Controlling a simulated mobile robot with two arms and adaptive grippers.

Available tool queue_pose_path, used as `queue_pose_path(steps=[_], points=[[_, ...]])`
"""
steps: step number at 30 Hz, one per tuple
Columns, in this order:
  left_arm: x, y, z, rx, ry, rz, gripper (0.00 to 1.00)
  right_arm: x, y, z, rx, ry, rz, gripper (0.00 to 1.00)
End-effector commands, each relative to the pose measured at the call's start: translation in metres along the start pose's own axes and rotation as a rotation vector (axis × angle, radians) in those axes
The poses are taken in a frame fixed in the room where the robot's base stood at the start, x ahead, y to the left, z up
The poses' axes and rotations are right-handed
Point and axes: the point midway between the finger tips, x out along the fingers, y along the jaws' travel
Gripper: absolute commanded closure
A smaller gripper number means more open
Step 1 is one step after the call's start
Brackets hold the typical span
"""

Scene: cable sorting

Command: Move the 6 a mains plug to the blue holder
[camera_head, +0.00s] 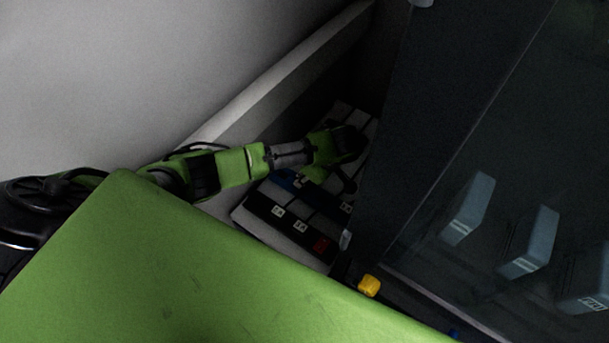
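My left arm reaches in from the left, and its dark gripper (347,165) is over the far right part of a board with white and dark rows (290,240). The fingers are dark against dark, so I cannot tell whether they are open or hold anything. A blue part (284,179) on the board shows just below the arm, partly covered; I cannot tell if it is the blue holder. A red-marked piece (321,245) is at the board's near edge. I cannot make out the 6 A mains plug. My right gripper is not in view.
A tall dark panel (425,120) stands close to the right of my gripper. Pale blocks (469,210) show on the right in a glassy dark area. A yellow piece (369,285) lies below the board, and a small blue spot (455,333) is at the bottom edge.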

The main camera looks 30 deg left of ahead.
Motion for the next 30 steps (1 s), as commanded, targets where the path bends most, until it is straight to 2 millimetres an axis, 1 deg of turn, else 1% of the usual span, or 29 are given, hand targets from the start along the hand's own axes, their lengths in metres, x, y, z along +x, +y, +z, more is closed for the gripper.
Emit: queue_pose_path(steps=[7, 22, 30], points=[[0.0043, -0.0001, 0.0017, 0.000, 0.001, 0.000, 1.00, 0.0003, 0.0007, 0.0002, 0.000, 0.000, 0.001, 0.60], [0.0048, 0.0000, 0.0019, 0.000, 0.000, 0.000, 1.00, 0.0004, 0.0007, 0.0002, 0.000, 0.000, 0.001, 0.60], [0.0088, -0.0004, 0.0040, 0.000, 0.000, -0.001, 1.00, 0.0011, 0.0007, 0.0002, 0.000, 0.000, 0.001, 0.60]])
